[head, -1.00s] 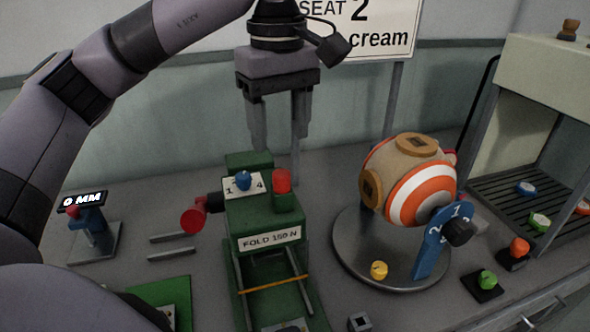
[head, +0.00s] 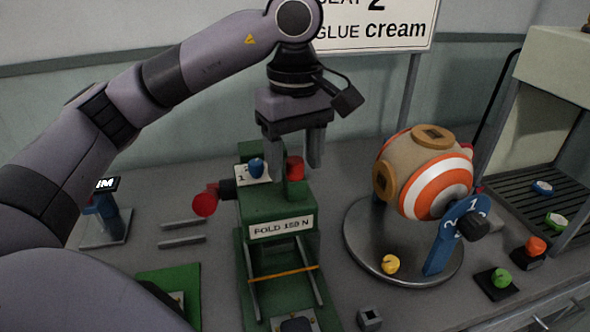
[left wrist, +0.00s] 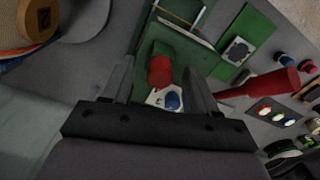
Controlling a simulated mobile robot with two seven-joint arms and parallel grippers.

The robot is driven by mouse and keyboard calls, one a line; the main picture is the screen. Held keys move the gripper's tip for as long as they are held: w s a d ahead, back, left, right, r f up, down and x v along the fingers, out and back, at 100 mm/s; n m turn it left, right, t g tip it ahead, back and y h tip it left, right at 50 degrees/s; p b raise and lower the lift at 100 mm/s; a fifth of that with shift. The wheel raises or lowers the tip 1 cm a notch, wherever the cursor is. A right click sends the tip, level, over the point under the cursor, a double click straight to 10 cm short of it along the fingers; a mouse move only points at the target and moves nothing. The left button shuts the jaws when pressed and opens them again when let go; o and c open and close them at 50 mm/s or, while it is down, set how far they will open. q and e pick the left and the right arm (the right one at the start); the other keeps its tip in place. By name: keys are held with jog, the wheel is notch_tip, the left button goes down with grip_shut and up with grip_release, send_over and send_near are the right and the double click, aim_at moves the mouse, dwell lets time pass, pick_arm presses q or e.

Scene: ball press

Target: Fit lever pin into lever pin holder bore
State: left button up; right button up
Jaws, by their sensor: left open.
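My left gripper (head: 296,172) is open and points down above the green press (head: 264,208). A red cylindrical knob (head: 295,168) stands on top of the press, and one finger partly covers the area beside it. In the left wrist view the red knob (left wrist: 160,72) shows between and beyond the two open fingers. No grip on it shows. A small grey square block with a dark hole (head: 369,318) lies on the bench at the bottom of the head view. I cannot tell for sure which parts are the lever pin and its holder.
A blue knob (head: 256,168) on a numbered plate and a red side handle (head: 205,203) are close to the gripper. The striped ball (head: 425,175) on its round metal base (head: 360,235) stands to the right. Bare bench lies between press and base.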

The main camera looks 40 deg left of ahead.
pick_arm(q)
grip_shut()
jog(key=shift+r, duration=0.1)
pick_arm(e)
jog(key=shift+r, duration=0.1)
